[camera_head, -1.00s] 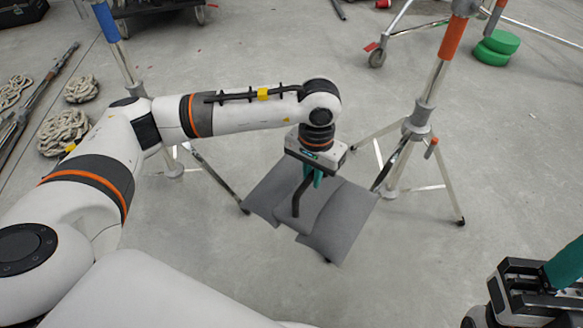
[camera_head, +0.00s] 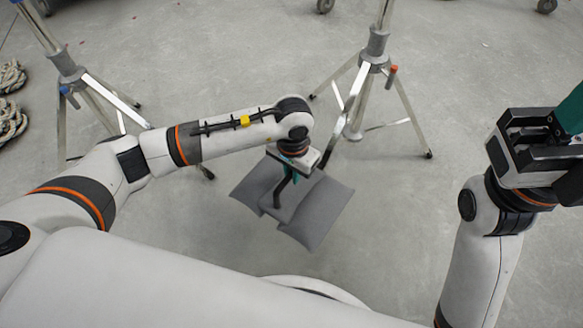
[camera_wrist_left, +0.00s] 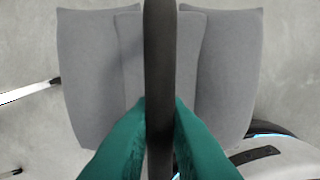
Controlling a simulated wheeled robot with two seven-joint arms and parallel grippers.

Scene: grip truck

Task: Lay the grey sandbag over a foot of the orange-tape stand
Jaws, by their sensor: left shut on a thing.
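The grey sandbag (camera_head: 322,214) hangs by its dark strap from my left gripper (camera_head: 291,172), which is shut on that strap. In the left wrist view the strap (camera_wrist_left: 159,70) runs between the teal fingers, with the bag's two grey lobes (camera_wrist_left: 228,70) on either side. One foot (camera_head: 428,154) shows at right; the nearest leg passes behind my gripper. My right gripper (camera_head: 562,125) is at the right edge, its fingertips partly cut off.
The blue-tape stand (camera_head: 66,68) is at the left, one of its legs passing behind my left arm. Coiled rope (camera_head: 10,118) lies at the left edge. Casters (camera_head: 325,5) show at the top. The floor right of the bag is clear.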

